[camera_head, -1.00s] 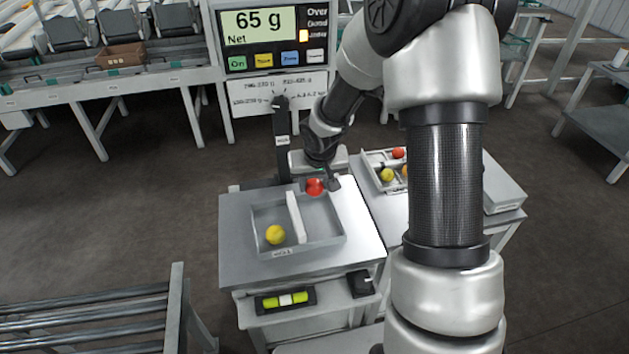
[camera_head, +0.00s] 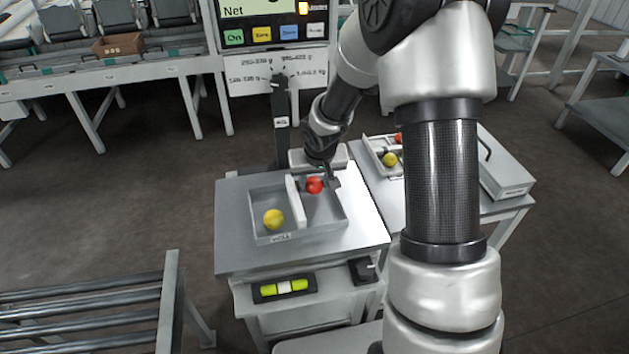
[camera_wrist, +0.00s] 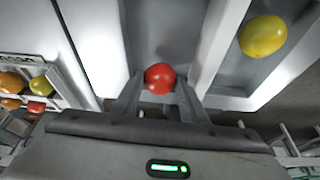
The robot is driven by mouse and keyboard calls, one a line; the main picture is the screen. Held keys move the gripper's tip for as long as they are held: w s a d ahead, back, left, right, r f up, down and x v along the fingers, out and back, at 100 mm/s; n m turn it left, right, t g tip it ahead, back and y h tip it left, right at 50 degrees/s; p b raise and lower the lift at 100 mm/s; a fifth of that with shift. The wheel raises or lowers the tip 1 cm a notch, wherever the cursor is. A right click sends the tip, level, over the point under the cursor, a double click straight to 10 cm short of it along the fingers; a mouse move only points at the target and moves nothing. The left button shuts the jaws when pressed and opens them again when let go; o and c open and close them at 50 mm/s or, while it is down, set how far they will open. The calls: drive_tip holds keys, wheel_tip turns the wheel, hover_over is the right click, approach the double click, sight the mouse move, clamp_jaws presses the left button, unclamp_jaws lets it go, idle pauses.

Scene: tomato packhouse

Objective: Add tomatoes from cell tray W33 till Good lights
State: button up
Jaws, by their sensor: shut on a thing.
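My gripper (camera_wrist: 158,100) is shut on a red tomato (camera_wrist: 159,79), which also shows in the head view (camera_head: 314,185). The gripper holds it over the right compartment of the two-part weighing tray (camera_head: 299,239); whether it touches the floor there is unclear. A yellow tomato (camera_head: 274,219) lies in the left compartment and also shows in the wrist view (camera_wrist: 263,36). The cell tray (camera_head: 373,161), its label unreadable here, stands behind right with several tomatoes in the wrist view, partly hidden by my arm. The scale display (camera_head: 270,20) is cut off; its lowest indicator is lit amber.
The tray's divider (camera_head: 296,204) stands just left of the held tomato. A thin post (camera_head: 281,135) rises behind the scale. A grey lidded box (camera_head: 503,173) sits on the right table. A roller rack (camera_head: 90,315) is at the lower left.

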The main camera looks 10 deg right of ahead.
drive_tip(key=shift+f+b, duration=0.6)
idle(0.3)
drive_tip(key=o, duration=0.8)
drive_tip(key=shift+c, duration=1.3)
drive_tip(key=shift+r, duration=0.15)
drive_tip(key=shift+r+p, duration=2.85)
drive_tip(key=shift+r, duration=0.55)
